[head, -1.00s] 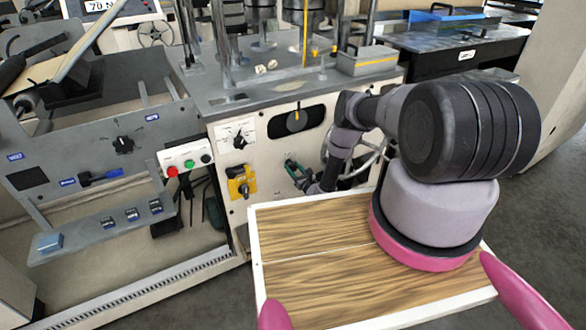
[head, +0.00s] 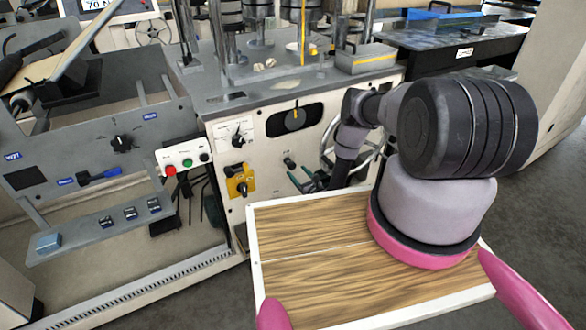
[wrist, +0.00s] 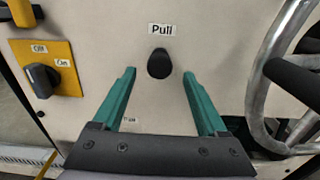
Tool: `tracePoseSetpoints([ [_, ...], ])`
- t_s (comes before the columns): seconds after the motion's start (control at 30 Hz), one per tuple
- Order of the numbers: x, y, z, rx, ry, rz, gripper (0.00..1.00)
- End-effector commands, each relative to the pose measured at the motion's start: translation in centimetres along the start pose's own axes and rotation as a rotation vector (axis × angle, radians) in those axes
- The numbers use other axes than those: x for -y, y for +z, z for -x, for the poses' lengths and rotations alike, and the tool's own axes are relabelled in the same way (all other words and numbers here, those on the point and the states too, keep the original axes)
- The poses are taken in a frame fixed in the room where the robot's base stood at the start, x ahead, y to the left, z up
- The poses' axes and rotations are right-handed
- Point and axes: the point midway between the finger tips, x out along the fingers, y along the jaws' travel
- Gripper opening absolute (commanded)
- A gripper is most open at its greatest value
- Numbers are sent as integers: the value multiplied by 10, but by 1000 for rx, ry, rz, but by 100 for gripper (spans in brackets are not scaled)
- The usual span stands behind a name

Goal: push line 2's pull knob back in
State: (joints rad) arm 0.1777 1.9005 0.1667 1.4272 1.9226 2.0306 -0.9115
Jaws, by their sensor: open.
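A black pull knob (wrist: 159,64) is on the cream machine panel, just under a label reading "Pull" (wrist: 161,29). In the head view the knob (head: 290,162) is small and uncovered. How far it stands out from the panel I cannot tell. My gripper (wrist: 159,74) has two green fingers spread wide, one on each side of the knob in the wrist view, with nothing between them. In the head view my gripper (head: 306,179) is below and to the right of the knob, apart from it. No line number is readable by the knob.
A yellow plate with a black Off/On switch (wrist: 43,78) is left of the knob. A metal handwheel (wrist: 262,85) is close on the right.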

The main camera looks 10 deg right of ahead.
Motion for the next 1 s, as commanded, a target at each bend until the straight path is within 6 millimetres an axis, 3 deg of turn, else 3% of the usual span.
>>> tracePoseSetpoints([
  [0.1,0,-1,23,-2,-2,-3,75],
  [0.3,0,0,45,0,-1,-1,75],
  [1.0,0,0,48,0,1,1,75],
])
